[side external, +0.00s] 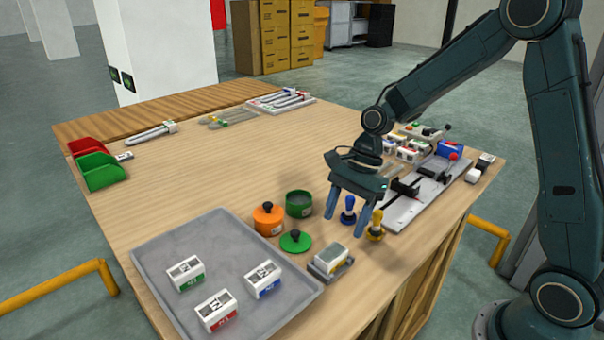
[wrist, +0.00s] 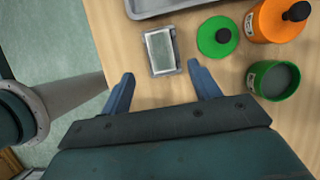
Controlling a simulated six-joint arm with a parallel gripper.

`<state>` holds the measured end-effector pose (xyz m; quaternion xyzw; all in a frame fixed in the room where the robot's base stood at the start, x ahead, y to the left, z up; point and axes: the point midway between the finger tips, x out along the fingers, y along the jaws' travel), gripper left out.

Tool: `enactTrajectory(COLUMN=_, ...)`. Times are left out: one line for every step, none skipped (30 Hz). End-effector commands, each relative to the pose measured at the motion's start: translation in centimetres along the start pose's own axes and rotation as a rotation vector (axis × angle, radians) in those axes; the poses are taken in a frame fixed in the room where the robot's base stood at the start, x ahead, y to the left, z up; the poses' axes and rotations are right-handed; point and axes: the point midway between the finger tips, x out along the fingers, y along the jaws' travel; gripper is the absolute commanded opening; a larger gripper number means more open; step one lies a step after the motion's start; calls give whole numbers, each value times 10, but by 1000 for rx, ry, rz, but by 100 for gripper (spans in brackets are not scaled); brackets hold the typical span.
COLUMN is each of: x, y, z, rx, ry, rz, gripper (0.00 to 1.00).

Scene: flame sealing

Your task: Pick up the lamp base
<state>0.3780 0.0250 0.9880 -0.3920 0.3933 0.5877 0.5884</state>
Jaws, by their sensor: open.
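I cannot tell for certain which thing is the lamp base. A small grey block with a pale, glassy top (side external: 330,261) lies on the wooden table near its front edge. It also shows in the wrist view (wrist: 162,50), just beyond the line between my fingertips. An open green round pot (side external: 299,204) stands behind it, with a green lid with a black knob (side external: 295,241) lying apart. An orange pot with a black knob (side external: 268,219) stands beside them. My gripper (side external: 346,222) is open and empty, pointing down above the table.
A grey tray (side external: 215,235) with several labelled white blocks is at the front left. A blue-knobbed piece (side external: 348,210) and a yellow-knobbed piece (side external: 376,225) stand close to my fingers. A grey fixture (side external: 415,195) is at the right. The table's middle is clear.

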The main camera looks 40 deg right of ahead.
Motion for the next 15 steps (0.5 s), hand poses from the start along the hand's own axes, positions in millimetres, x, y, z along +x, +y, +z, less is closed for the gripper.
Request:
enactTrajectory(x=9, y=1, z=1, rx=-2, ry=0, rz=5, gripper=62)
enactTrajectory(x=13, y=1, z=1, rx=-3, ry=0, rz=4, gripper=62)
enactTrajectory(x=19, y=1, z=0, rx=-2, ry=-1, rz=5, gripper=62)
enactTrajectory(x=22, y=1, z=0, rx=-1, ry=-1, rz=4, gripper=62)
enactTrajectory(x=26, y=1, z=0, rx=-1, ry=0, rz=4, gripper=62)
enactTrajectory(x=30, y=1, z=0, rx=-1, ry=0, rz=3, gripper=62)
enactTrajectory(x=32, y=0, z=0, rx=-1, ry=0, rz=2, gripper=62)
enactTrajectory(x=34, y=0, z=0, rx=-1, ry=0, rz=2, gripper=62)
enactTrajectory(x=36, y=0, z=0, rx=-2, ry=0, rz=2, gripper=62)
enactTrajectory(x=37, y=0, z=0, rx=-2, ry=0, rz=2, gripper=62)
enactTrajectory(x=38, y=0, z=0, rx=-2, ry=0, rz=1, gripper=62)
enactTrajectory(x=39, y=0, z=0, rx=-2, ry=1, rz=0, gripper=62)
enactTrajectory(x=39, y=0, z=0, rx=-2, ry=1, rz=0, gripper=62)
enactTrajectory(x=39, y=0, z=0, rx=-2, ry=1, rz=-1, gripper=62)
enactTrajectory(x=39, y=0, z=0, rx=-2, ry=1, rz=-1, gripper=62)
